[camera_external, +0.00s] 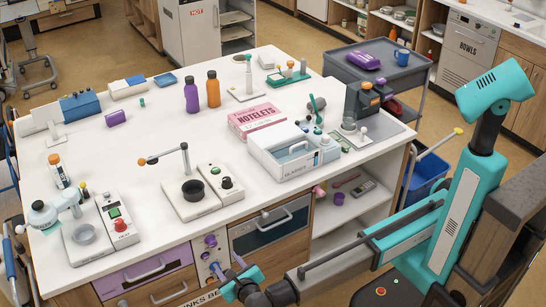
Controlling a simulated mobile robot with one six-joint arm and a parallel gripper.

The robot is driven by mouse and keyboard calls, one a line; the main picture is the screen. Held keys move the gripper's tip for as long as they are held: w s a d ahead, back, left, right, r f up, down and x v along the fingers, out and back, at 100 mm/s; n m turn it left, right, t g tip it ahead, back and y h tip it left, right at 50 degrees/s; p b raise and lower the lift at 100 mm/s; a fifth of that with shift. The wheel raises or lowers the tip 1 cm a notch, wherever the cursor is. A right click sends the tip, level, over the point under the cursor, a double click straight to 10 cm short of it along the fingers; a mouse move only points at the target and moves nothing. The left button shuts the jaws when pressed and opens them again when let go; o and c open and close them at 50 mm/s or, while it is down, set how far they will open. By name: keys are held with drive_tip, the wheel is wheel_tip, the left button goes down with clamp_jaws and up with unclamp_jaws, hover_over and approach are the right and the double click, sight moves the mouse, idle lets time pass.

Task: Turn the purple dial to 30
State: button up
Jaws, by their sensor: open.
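A purple dial (211,240) sits on a narrow light panel (203,261) on the front of the white-topped cabinet. A second purple knob-like part (216,267) shows lower on the same panel, close to my gripper. The scale marks and the dial's setting are too small to read. My gripper (233,277) has teal fingers and is open, in front of the panel at its lower right. I cannot tell whether it touches the lower purple part. The arm partly hides the cabinet front here.
A purple drawer (150,273) is left of the panel, and an oven-like door with a bar handle (268,229) is right of it. Open shelves (340,212) with small items are farther right. The countertop (140,135) above holds bottles, a notelets box and several devices.

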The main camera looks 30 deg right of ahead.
sight(214, 245)
drive_tip(key=shift+w+f, duration=0.1)
drive_tip(key=shift+w, duration=0.05)
drive_tip(key=x, duration=1.3)
drive_tip(key=shift+w+d+f, duration=0.15)
drive_tip(key=shift+w, duration=0.15)
drive_tip(key=c, duration=1)
drive_tip(key=shift+c, duration=0.2)
